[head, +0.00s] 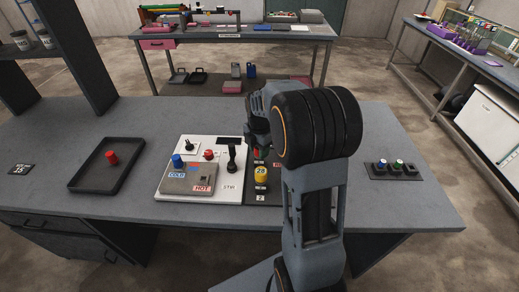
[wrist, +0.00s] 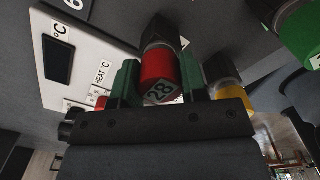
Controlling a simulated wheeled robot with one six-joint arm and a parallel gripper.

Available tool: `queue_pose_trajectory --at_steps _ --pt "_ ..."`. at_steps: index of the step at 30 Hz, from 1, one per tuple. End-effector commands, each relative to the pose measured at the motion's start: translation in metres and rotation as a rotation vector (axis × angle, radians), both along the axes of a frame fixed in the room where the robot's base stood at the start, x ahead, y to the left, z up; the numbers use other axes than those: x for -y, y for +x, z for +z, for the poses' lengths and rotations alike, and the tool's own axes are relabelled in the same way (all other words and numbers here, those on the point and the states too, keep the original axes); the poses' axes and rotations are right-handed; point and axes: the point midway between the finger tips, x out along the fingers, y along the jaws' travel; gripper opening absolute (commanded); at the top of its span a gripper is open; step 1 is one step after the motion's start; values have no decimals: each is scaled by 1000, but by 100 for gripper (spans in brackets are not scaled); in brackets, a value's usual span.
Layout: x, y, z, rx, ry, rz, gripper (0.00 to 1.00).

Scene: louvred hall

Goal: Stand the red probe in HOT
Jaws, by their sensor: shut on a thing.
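A small red upright piece (head: 111,157), which looks like the red probe, stands on the dark tray at left. The grey block (head: 186,179) bears COLD and HOT labels; a blue-topped probe (head: 178,160) stands at its COLD side. A small dark spot (head: 207,180) shows above the HOT label, with no red probe there. My gripper (wrist: 158,78) has its green fingers shut on a red, black-ended piece marked 28 (wrist: 158,68). In the head view the gripper is over the right of the white panel, mostly hidden behind my arm.
The white panel (head: 228,186) carries a joystick (head: 190,146), a red knob (head: 208,154) and a black lever (head: 232,157). A yellow piece marked 28 (head: 261,174) stands just right of it. A dark tray (head: 78,183) is at left, a small rack (head: 411,170) at right.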

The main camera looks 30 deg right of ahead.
Motion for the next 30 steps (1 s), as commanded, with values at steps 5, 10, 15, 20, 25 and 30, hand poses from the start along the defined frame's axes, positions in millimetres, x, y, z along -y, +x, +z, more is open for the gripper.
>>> queue_pose_trajectory --at_steps 5,10,15,20,25,30 --pt "0 0 0 0 0 0 0" --pt "0 0 0 0 0 0 0" --pt "0 0 0 0 0 0 0" --pt "0 0 3 0 0 0 0" --pt "0 0 9 1 0 0 0" --pt "0 0 8 0 0 0 0"
